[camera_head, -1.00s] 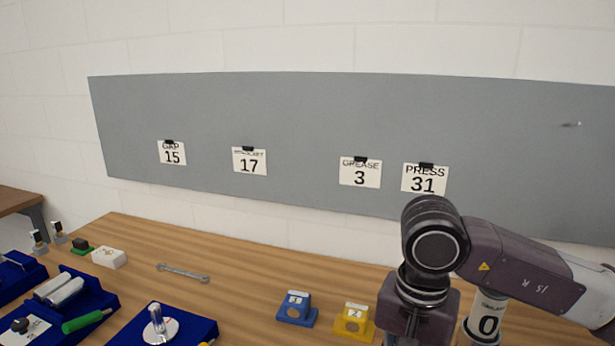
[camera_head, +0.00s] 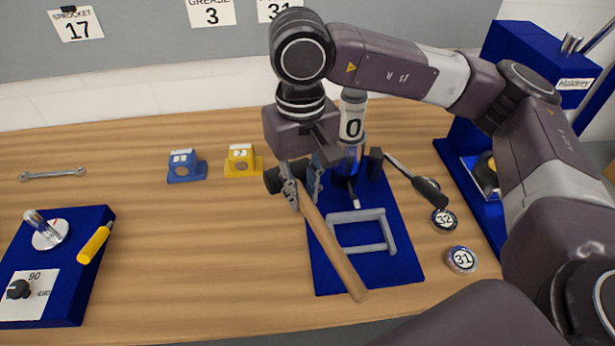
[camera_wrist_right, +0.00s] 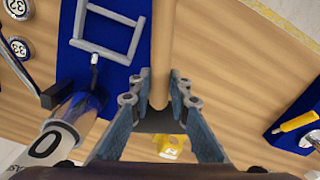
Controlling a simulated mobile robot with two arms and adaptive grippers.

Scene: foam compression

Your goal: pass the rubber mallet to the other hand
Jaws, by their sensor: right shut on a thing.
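The rubber mallet (camera_head: 333,250) has a long wooden handle and a dark head. My right gripper (camera_head: 303,192) is shut on the mallet at the handle's upper end, close to the head. The handle slants down to the right in the head view, over the edge of a blue mat. In the right wrist view, the handle (camera_wrist_right: 177,85) runs away between the fingers of the right gripper (camera_wrist_right: 158,100), with the dark head close to the palm. My left gripper is not in view.
A blue mat (camera_head: 335,284) holds a grey frame (camera_head: 388,236) and a cylinder marked 0 (camera_head: 352,120). Blue (camera_head: 185,168) and yellow (camera_head: 241,163) blocks stand left of the gripper. Round tins (camera_head: 462,260) lie right. The wooden table (camera_head: 220,270) is clear at centre left.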

